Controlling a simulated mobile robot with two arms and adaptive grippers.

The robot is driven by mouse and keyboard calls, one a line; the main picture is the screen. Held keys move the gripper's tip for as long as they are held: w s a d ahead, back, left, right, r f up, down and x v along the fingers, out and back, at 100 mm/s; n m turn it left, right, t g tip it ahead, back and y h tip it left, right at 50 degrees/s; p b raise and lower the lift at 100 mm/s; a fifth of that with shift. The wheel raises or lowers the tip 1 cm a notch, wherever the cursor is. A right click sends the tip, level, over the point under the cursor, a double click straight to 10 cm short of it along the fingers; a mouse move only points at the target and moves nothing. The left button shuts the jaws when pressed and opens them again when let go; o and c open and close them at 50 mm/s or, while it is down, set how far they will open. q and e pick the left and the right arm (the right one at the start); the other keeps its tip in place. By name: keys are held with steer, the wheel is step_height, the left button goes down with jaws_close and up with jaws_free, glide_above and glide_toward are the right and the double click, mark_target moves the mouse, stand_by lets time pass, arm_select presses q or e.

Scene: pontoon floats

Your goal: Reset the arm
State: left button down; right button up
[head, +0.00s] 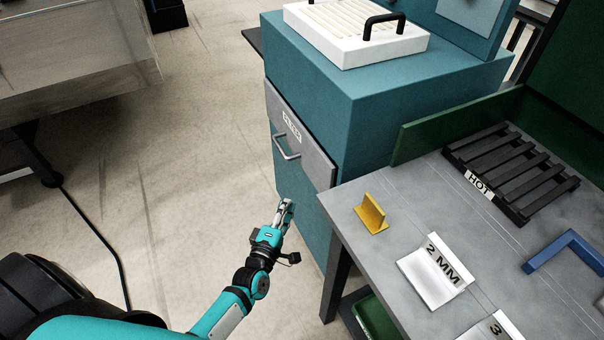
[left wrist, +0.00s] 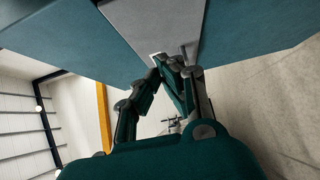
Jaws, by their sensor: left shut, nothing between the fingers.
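My left arm comes in from the lower left in the head view, teal and black. My left gripper (head: 285,212) is shut and empty. It is over the floor in front of the teal cabinet (head: 385,115), below the grey drawer front (head: 305,135) with its metal handle (head: 287,147). In the left wrist view the gripper (left wrist: 170,62) points toward the teal cabinet and a grey panel. The drawer looks closed or nearly so; I cannot tell exactly. My right gripper is in neither view.
A grey workbench (head: 400,185) at the right holds a yellow bracket (head: 371,213), a white "2 MM" tray (head: 433,275), a black slatted "HOT" rack (head: 510,170) and a blue bracket (head: 565,250). A white slatted tray (head: 350,40) sits on the cabinet. Open floor (head: 190,150) lies left of it.

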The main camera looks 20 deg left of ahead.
arm_select(q)
steer(key=s+d+f+m+g+h+p, duration=0.15)
steer(key=s+f+m+g, duration=0.4)
steer(key=f, duration=0.65)
steer(key=s+d+f+m+g+h+p, duration=0.1)
steer(key=s+d+f+m+g, duration=0.15)
steer(key=s+f+m, duration=0.55)
steer(key=s+a+f+m+g, duration=0.1)
steer(key=s+f, duration=0.4)
steer(key=s, duration=0.5)
steer(key=s+f+m+g+p, duration=0.1)
steer(key=s+f+m+g, duration=0.3)
steer(key=s, duration=0.5)
steer(key=s+a+f+m+g, duration=0.1)
steer(key=s+f+m+g, duration=0.2)
steer(key=s+f, duration=0.3)
steer(key=s+g+y, duration=0.1)
steer(key=s, duration=0.3)
steer(key=shift+s+a+f+p, duration=0.3)
steer(key=shift+s+a+f, duration=0.05)
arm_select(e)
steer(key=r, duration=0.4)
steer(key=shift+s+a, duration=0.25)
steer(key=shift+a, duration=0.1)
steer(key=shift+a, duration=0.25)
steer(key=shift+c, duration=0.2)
